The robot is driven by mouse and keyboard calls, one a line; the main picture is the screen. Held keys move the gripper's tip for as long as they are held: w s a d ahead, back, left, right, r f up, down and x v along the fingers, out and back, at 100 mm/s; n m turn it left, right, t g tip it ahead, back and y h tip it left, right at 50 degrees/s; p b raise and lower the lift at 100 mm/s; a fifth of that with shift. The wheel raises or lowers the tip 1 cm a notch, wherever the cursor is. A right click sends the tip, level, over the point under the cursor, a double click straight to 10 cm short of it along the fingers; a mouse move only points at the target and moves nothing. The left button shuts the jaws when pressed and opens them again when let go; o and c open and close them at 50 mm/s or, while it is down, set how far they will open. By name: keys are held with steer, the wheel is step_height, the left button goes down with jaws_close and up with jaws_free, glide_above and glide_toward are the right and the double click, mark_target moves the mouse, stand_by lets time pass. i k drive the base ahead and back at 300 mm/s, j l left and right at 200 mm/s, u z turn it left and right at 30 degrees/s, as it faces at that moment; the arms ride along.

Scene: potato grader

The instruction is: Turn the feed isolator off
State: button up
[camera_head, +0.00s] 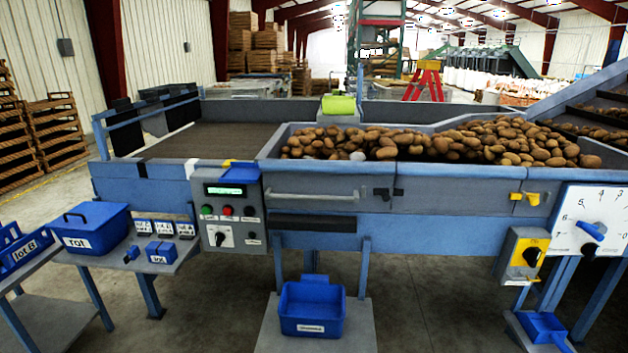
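A grey box with a yellow plate (520,262) hangs below the right end of the grader's front. A black rotary handle (532,256) on it sits tilted; its label is too small to read. It looks like an isolator. A grey control panel (231,212) at centre left has a lit green display, green, red and black buttons, and a black rotary knob (221,239) on a white plate. To the right, a white dial plate (592,222) with numbers has a blue pointer (590,230). My gripper is not in view.
Potatoes (440,143) fill the hopper behind the front panel. A blue lidded bin (90,226) marked "rot" stands on the left side table. A blue bin (311,306) sits on a low shelf at centre front. A blue tray (543,328) is below the yellow-plated box. Floor between is clear.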

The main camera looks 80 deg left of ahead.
mark_target(532, 254)
steer(key=u, duration=4.25)
steer(key=z, duration=2.85)
steer(key=i, duration=0.6)
steer(key=i+j+z, duration=0.1)
steer(key=i, duration=0.45)
